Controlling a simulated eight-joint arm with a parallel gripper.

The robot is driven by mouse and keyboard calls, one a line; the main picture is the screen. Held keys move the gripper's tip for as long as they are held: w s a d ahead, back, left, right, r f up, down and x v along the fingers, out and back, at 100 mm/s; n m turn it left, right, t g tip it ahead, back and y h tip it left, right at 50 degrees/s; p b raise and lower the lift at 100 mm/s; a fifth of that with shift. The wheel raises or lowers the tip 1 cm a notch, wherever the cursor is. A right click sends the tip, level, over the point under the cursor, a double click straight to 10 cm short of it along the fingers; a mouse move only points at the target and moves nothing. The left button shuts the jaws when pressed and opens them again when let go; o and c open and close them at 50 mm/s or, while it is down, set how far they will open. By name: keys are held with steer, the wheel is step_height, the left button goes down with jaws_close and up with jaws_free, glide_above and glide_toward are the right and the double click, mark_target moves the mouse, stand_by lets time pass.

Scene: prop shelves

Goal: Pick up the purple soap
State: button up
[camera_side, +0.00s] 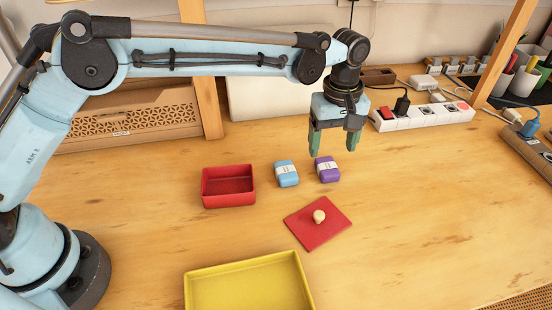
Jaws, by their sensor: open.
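The purple soap (327,170) is a small block with a pale label band, lying on the wooden table. A light blue soap (286,173) of like shape lies just to its left, with a narrow gap between them. My gripper (333,148) points down with green-tipped fingers spread apart and nothing between them. In the picture its fingertips appear just above and behind the purple soap. I cannot tell the exact height of the fingertips over the table.
An open red box (228,200) stands left of the soaps. A red lid (306,230) with a round knob (319,216) lies in front. A yellow tray (197,292) is at the front edge. A white power strip (432,116) lies behind right. The table's right middle is clear.

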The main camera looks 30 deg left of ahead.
mark_target(328, 166)
steer(key=shift+w+a+f, duration=0.1)
steer(key=shift+a+f, duration=0.05)
steer(key=shift+f, duration=2.95)
steer(key=c, duration=1.2)
